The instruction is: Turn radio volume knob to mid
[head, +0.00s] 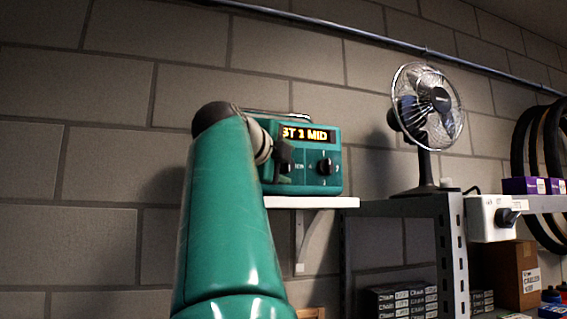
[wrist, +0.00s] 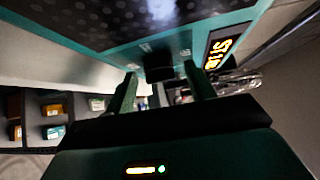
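The green radio (head: 334,184) stands on a white wall shelf, its lit display (head: 307,134) reading "MID" at the end. Its right knob (head: 325,166) is in plain view; its left knob is largely hidden behind my gripper (head: 284,157) in the head view. In the wrist view, my gripper (wrist: 162,84) has its two fingers apart, with a dark knob (wrist: 159,73) in front of and between them. A gap shows on each side of the knob. The radio's display (wrist: 219,48) is at the right there.
The white shelf (head: 335,202) ends just right of the radio. A fan (head: 428,105) stands on a metal rack (head: 405,207) to the right. A white switch box (head: 487,219) and a cardboard box (head: 512,272) are further right.

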